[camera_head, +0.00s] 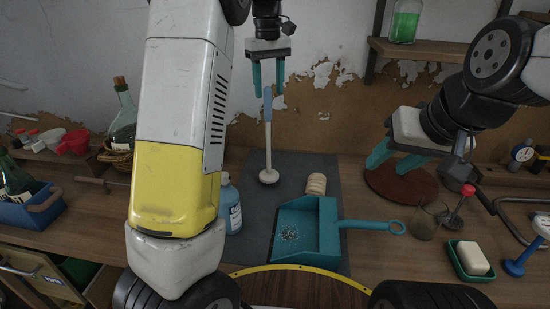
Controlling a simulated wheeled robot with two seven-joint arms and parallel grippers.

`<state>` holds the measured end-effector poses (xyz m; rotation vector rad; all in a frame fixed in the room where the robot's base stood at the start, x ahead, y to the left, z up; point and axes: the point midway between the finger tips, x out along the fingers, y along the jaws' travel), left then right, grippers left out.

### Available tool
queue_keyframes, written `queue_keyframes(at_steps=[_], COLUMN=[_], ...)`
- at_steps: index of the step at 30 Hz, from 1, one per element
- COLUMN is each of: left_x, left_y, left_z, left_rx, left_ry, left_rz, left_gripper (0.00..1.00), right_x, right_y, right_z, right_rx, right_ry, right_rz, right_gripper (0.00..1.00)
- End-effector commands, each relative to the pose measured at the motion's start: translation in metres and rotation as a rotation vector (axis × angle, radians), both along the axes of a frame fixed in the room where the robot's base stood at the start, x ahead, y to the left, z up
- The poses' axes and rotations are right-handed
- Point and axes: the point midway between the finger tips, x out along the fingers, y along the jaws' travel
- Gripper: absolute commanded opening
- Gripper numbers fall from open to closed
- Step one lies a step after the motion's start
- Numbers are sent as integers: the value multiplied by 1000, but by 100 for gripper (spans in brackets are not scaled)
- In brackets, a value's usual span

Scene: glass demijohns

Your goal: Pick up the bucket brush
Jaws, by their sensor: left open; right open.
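The bucket brush (268,140) has a blue grip at the top, a pale shaft and a round whitish head. Its head rests on the dark grey mat, and its handle rises in front of the wall; I cannot tell whether it leans on the wall. My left gripper (269,92) points down with its teal fingers open, one on each side of the top of the blue grip in the picture. Whether they touch it I cannot tell. My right gripper (392,164) is open and empty, above a round reddish-brown board (402,188) at the right.
On the mat (256,213) are a teal dustpan (327,235) holding small bits and a beige roll-like piece (316,184). A blue bottle (230,205) stands left of them. A glass (425,222) and a soap dish (462,271) are at right. My arm hides part of the left.

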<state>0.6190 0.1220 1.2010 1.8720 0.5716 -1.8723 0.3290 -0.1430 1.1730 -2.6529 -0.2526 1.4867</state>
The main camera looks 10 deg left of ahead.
Motion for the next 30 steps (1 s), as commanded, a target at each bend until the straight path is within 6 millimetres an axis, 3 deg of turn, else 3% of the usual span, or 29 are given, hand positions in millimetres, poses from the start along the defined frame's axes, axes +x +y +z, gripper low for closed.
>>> queue_keyframes(at_steps=[11, 19, 28, 30], left_x=[4, 7, 7, 7], left_y=[1, 4, 4, 4], left_z=[-35, -73, -79, -79], left_rx=[13, 12, 13, 13], left_ry=[7, 5, 3, 3], left_rz=[10, 9, 9, 9], left_gripper=[48, 48, 48, 36], right_x=[0, 0, 0, 0], right_y=[0, 0, 0, 0], right_z=[0, 0, 0, 0], right_rx=[0, 0, 0, 0], right_ry=[0, 0, 0, 0], right_rz=[0, 0, 0, 0], right_gripper=[44, 44, 44, 44])
